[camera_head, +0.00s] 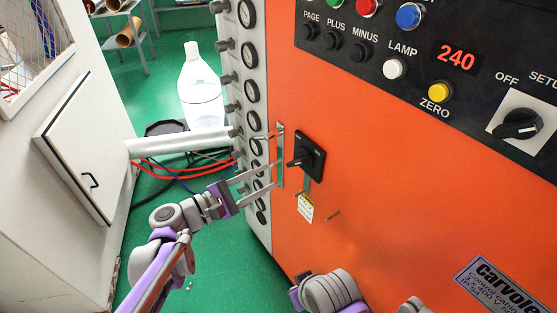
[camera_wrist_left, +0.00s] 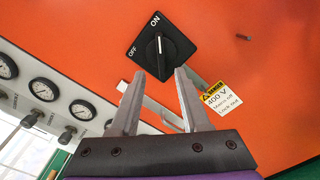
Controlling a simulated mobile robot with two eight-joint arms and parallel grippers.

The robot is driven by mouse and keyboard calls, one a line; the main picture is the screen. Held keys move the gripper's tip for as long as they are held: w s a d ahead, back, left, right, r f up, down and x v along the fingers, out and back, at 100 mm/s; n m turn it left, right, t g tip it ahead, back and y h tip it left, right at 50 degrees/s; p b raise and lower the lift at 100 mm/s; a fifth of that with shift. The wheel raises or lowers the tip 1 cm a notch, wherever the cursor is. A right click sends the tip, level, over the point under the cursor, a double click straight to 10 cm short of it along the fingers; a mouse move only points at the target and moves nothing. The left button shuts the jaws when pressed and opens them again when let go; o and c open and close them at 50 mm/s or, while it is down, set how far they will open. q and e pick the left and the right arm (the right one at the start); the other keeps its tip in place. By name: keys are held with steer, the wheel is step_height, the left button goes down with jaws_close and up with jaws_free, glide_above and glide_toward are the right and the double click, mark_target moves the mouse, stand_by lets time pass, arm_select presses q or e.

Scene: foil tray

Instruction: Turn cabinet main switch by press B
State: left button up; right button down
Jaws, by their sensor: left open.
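The main switch (camera_head: 306,157) is a black rotary knob on a square black plate on the orange cabinet (camera_head: 390,190). In the left wrist view the switch (camera_wrist_left: 160,46) has ON above and OFF at lower left. Its white mark points up towards ON. My left gripper (camera_head: 265,170) is open and empty, just left of the switch in the head view. In the left wrist view its fingertips (camera_wrist_left: 160,73) stand apart below the knob; contact cannot be told. A yellow and white 400 V tag (camera_head: 305,207) hangs beneath the switch.
A column of gauges (camera_head: 251,92) lines the cabinet's left edge. A control panel with buttons and a red 240 display (camera_head: 457,57) is at upper right. A small peg (camera_head: 333,215) sticks out near the tag. A white bottle (camera_head: 199,85) and white cupboard (camera_head: 85,150) stand left.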

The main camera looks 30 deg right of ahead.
mark_target(295, 164)
arm_select(q)
steer(key=d, duration=0.3)
steer(key=w+d, duration=0.1)
steer(key=d, duration=0.6)
steer(key=shift+w+d, duration=0.2)
steer(key=shift+d, duration=0.1)
jaws_close()
